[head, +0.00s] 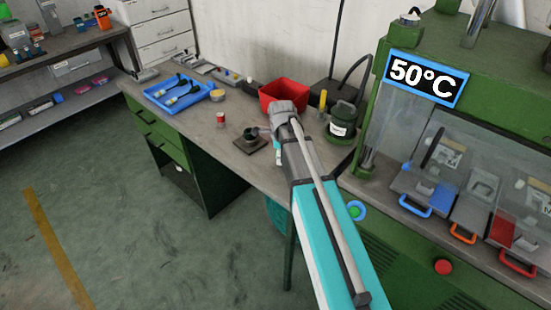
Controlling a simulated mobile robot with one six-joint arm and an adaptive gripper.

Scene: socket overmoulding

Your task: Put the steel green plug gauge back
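My arm reaches over the workbench (200,134). My gripper (266,133) is small in view and mostly hidden by the wrist; I cannot tell whether it is open or shut, or whether it holds anything. It appears just right of a dark green round part (250,134), which sits on a small brown square base (243,147). I cannot make out a steel green plug gauge with certainty. A row of small items with coloured ends (226,76) lies along the wall at the back of the bench; they are too small to tell apart.
A blue tray (158,101) with dark parts, a red and white can (221,119) and a red bin (284,97) stand on the bench. A green pot (341,124) is right of my wrist. A green machine (450,38) with a 50°C sign fills the right side.

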